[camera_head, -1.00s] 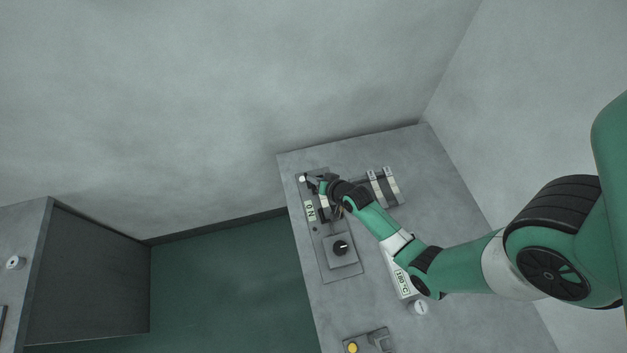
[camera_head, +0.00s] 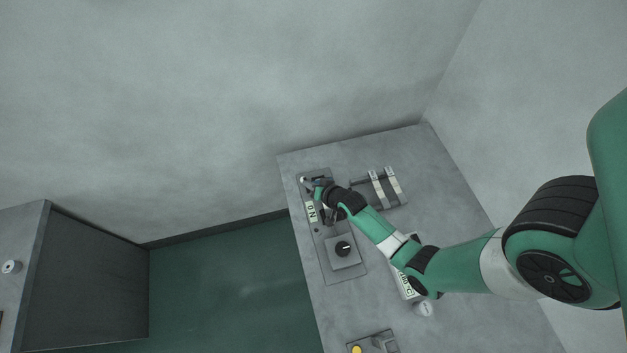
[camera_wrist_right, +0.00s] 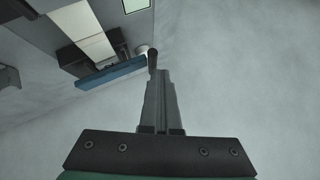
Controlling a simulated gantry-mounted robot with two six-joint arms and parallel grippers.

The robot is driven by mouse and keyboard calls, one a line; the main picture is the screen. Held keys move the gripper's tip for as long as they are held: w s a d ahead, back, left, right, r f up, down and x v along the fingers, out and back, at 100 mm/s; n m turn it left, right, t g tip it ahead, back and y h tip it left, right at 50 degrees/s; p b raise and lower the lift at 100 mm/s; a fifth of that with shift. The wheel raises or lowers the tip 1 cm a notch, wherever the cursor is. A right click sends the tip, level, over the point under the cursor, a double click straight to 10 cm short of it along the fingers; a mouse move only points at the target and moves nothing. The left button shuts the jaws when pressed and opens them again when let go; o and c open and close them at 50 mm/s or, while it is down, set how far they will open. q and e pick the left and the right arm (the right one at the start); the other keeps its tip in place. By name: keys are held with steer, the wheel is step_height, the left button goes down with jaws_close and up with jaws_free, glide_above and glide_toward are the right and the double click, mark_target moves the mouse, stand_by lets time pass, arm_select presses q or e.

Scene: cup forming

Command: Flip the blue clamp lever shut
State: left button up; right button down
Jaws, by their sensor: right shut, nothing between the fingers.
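The blue clamp lever (camera_wrist_right: 112,73) shows in the right wrist view as a flat blue bar slanting beside the white and dark clamp parts. My right gripper (camera_wrist_right: 153,62) is shut and empty. Its closed fingertips are at the lever's right end; I cannot tell whether they touch it. In the head view my right gripper (camera_head: 316,188) is at the far end of the grey plate (camera_head: 341,273), near the 0 N display (camera_head: 311,212). The arm and gripper cover much of the clamp there, and the lever cannot be made out clearly. My left gripper is not in view.
A black knob (camera_head: 344,248) sits on the same plate. A fixture with two light bands (camera_head: 385,187) is to the gripper's right. A temperature display (camera_head: 407,285) is partly under my arm. A yellow button (camera_head: 357,350) is at the bottom. The table's left edge is close.

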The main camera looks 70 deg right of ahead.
steer(key=s+a+r+p, duration=0.2)
steer(key=s+r+p, duration=0.1)
steer(key=r, duration=0.3)
steer(key=s+a+r+p, duration=0.2)
steer(key=s+r+p, duration=0.1)
steer(key=r+p, duration=0.2)
steer(key=shift+a+r, duration=0.3)
steer(key=shift+r, duration=0.4)
steer(key=shift+w, duration=0.1)
